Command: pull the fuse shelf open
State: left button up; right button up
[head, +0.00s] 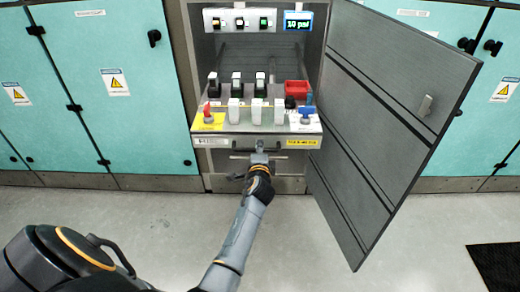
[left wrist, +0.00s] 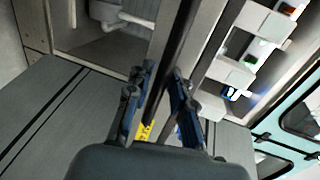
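The fuse shelf (head: 215,142) sits in the open cabinet, its pale front panel facing me. A dark bar handle (head: 281,147) runs across its front. The shelf carries several white fuse modules (head: 257,110), a red knob on yellow and a blue knob. My left gripper (head: 260,152) is at the middle of the handle. In the left wrist view its two blue-padded fingers (left wrist: 163,80) stand a small gap apart, with a slanting bar or edge running by them. I cannot tell if they press on the handle. My right gripper is out of view.
The grey cabinet door (head: 395,95) hangs open to the right, reaching out over the floor. A lit display (head: 298,20) and several switches are above the shelf. Turquoise cabinets (head: 115,75) flank the bay. The floor (head: 150,225) in front is clear; a black mat (head: 497,265) lies at right.

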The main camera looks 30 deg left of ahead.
pick_arm(q)
jog(key=v, duration=0.7)
jog(key=shift+s, duration=0.25)
jog(key=shift+d, duration=0.15)
